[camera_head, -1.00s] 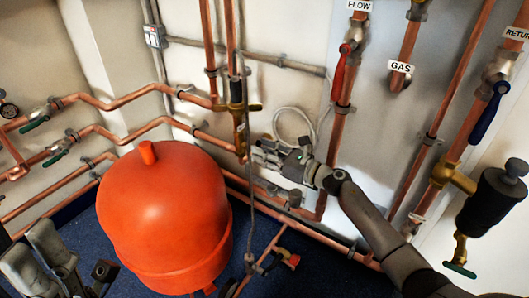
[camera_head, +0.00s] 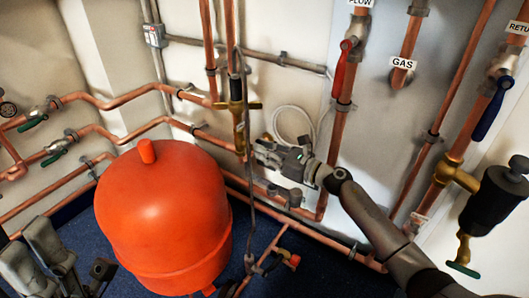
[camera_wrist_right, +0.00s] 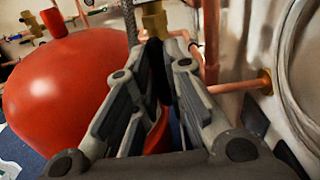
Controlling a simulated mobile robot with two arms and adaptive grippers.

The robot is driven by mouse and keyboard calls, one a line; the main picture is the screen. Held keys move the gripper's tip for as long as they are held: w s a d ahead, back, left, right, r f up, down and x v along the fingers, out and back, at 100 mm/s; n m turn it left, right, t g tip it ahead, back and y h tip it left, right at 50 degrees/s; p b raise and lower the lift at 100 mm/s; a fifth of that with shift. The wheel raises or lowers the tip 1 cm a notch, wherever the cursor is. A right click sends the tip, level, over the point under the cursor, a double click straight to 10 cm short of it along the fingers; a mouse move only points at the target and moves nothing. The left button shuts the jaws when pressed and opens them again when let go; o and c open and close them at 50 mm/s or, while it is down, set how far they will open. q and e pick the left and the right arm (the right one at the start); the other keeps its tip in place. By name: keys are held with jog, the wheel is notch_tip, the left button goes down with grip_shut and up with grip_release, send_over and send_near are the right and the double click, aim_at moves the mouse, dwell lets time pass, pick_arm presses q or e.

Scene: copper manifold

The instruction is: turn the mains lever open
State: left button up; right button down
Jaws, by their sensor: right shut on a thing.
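In the right wrist view my right gripper (camera_wrist_right: 160,45) is shut on a dark, narrow lever (camera_wrist_right: 157,66), which fits the mains lever. The fingers hide most of it, so I cannot tell its angle. In the head view my right gripper (camera_head: 260,152) is just right of and below a brass valve body (camera_head: 237,112) on a vertical copper pipe. The lever is hidden there by the fingers. My left gripper (camera_head: 30,240) is at the bottom left, its fingers apart and empty, far from the valve.
A big red vessel (camera_head: 162,215) stands left of my right gripper. A braided hose (camera_head: 250,200) hangs close by the valve. Copper pipes run along the wall. A red lever (camera_head: 343,62), a blue lever (camera_head: 492,108) and green levers (camera_head: 34,121) are on other pipes.

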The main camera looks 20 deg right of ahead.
jog(key=c, duration=1.5)
grip_release()
jog(key=v, duration=1.2)
